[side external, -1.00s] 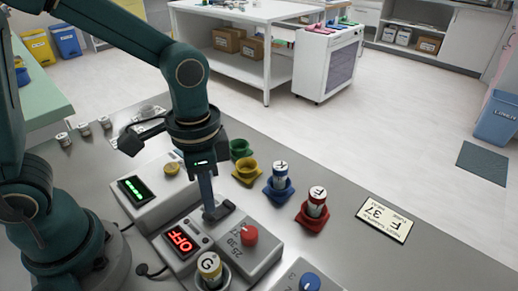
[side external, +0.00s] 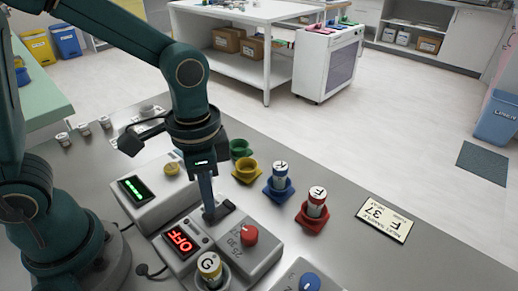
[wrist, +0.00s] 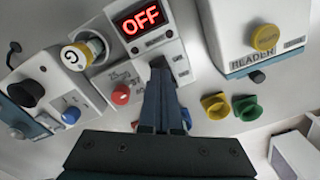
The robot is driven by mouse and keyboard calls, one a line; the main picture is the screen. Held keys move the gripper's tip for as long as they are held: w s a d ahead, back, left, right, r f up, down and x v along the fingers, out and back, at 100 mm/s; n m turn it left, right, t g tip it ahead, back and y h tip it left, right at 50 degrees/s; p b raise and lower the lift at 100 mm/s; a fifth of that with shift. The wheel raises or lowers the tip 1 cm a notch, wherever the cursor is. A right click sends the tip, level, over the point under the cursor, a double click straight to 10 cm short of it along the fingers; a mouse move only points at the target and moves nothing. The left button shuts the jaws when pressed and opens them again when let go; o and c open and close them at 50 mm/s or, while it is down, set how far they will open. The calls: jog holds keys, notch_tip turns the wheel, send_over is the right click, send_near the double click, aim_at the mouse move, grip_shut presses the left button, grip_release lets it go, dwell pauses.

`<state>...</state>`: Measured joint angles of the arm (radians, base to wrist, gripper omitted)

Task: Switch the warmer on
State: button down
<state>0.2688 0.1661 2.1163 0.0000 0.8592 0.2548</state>
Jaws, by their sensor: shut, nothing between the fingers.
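The warmer (side external: 256,262) is a grey box with a red dial, and its display (side external: 180,241) reads OFF in red. The OFF display also shows in the wrist view (wrist: 140,21). A vial marked G (side external: 209,268) stands in the warmer's holder. My gripper (side external: 209,215) is shut and empty, pointing down. Its fingertips are at the dark switch (side external: 222,211) beside the display; I cannot tell whether they touch it. In the wrist view the fingers (wrist: 160,75) cover part of the switch.
The reader (side external: 150,190) with a green display and yellow knob stands left of my gripper. Green and yellow empty holders, a blue holder (side external: 281,190) and a red holder (side external: 312,215) with vials stand to the right. A card (side external: 385,220) reads F 37.

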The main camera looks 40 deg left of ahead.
jog(key=shift+f, duration=0.95)
dwell(0.6)
jog(key=shift+r, duration=3.5)
jog(key=shift+a+r, duration=0.1)
jog(key=shift+r, duration=0.05)
jog(key=s+a+r+n+t, duration=0.3)
jog(key=s+a+n+t, duration=0.1)
jog(key=a+n+t, duration=0.1)
jog(key=shift+s+a+n+t, duration=0.3)
jog(key=shift+n, duration=0.2)
